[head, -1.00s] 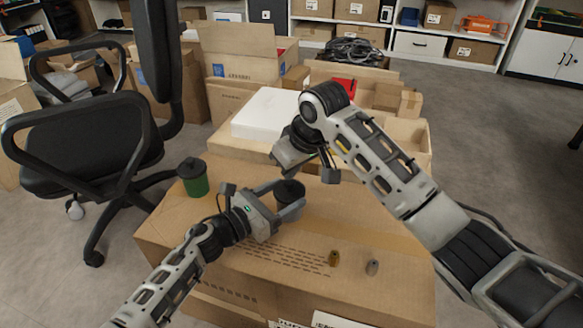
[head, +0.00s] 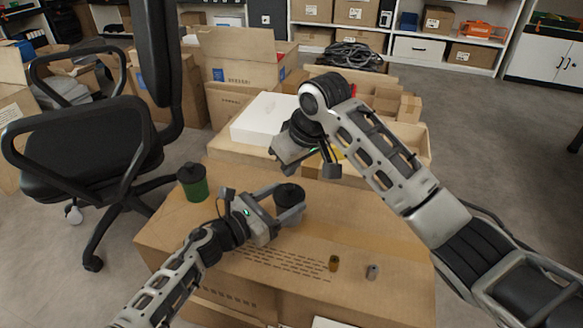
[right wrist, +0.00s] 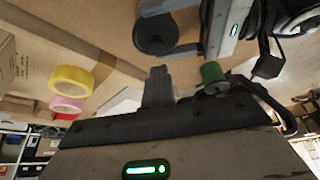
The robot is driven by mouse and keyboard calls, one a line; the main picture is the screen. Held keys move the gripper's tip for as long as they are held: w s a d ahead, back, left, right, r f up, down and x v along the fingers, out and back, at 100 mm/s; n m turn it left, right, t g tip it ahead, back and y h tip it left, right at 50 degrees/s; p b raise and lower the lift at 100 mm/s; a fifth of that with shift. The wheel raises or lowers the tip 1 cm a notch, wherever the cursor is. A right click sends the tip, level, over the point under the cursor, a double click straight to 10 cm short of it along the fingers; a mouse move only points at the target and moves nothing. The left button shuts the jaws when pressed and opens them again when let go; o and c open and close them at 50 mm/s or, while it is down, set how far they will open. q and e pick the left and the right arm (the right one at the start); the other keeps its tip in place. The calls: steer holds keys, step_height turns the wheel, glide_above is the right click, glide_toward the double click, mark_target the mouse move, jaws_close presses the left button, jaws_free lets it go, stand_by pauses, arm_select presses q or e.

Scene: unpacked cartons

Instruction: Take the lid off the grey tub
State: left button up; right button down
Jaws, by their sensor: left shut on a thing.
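The grey tub (head: 289,204) stands on the brown carton with its round black lid (head: 289,193) on top. My left gripper (head: 291,208) is shut around the tub's side, below the lid, and its fingers hide much of the body. The right wrist view also shows the lid (right wrist: 156,32) between the left gripper's fingers. My right gripper (head: 312,164) hangs above and behind the tub, apart from it. Its fingers look spread and empty, with one finger plain in its wrist view.
A green tub with a black lid (head: 193,181) stands at the carton's left. Behind are a white box (head: 265,118) and open cartons. Yellow tape (right wrist: 70,80) and pink tape (right wrist: 67,104) show.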

mark_target(291, 188)
steer(key=shift+r, duration=0.1)
arm_select(q)
steer(key=o, duration=1.5)
arm_select(e)
step_height(291, 188, up, 4)
steer(key=shift+f, duration=0.1)
arm_select(q)
steer(key=shift+a, duration=0.1)
